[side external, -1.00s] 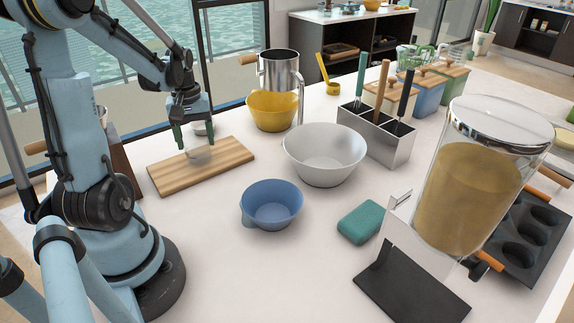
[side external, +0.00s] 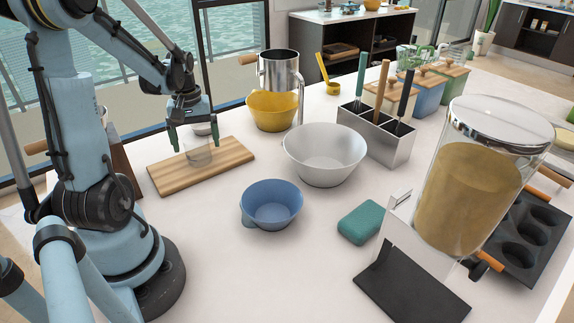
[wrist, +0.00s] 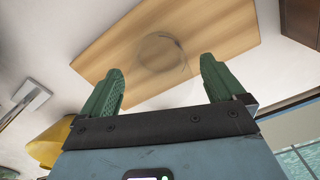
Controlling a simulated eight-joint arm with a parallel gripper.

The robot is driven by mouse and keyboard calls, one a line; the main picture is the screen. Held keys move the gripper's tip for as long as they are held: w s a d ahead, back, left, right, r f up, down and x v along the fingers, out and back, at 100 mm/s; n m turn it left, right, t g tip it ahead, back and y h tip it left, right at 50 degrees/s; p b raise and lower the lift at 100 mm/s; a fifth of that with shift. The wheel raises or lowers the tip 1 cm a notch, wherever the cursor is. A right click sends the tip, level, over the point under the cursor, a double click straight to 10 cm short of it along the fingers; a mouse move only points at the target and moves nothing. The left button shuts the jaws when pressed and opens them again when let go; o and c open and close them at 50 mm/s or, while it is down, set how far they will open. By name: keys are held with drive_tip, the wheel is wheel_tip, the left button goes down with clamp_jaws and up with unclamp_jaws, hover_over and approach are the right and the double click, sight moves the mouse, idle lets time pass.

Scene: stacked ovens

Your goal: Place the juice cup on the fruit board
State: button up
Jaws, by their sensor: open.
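The juice cup (side external: 198,156) is a clear, see-through cup standing on the wooden fruit board (side external: 222,160), towards the board's back edge. My gripper (side external: 193,136) is just above the cup, pointing down, with its green fingers spread apart. In the wrist view the cup (wrist: 162,52) shows as a faint round outline against the board (wrist: 215,25), beyond and between the open fingers (wrist: 161,70). The fingers do not appear to grip it. The cup's clear walls make its exact edges hard to see.
A yellow bowl (side external: 272,112) with a metal jug (side external: 280,72) stands behind right of the board. A white bowl (side external: 325,160) and a blue bowl (side external: 272,206) lie to its right. A large dispenser (side external: 470,190) stands front right. The white counter before the board is clear.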

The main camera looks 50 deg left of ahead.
wheel_tip(320, 180, up, 12)
drive_tip(key=w+d+f+m+t, duration=0.1)
drive_tip(key=d+m, duration=0.3)
drive_tip(key=d, duration=0.4)
drive_tip(key=w+d+f+m+t, duration=0.1)
drive_tip(key=w+d+m+t, duration=0.2)
drive_tip(key=d, duration=0.6)
drive_tip(key=w+d+f+m+t, duration=0.1)
drive_tip(key=w+d+m+t, duration=0.1)
drive_tip(key=d+m, duration=0.4)
drive_tip(key=d+t, duration=0.1)
drive_tip(key=d, duration=0.2)
drive_tip(key=shift+f, duration=0.25)
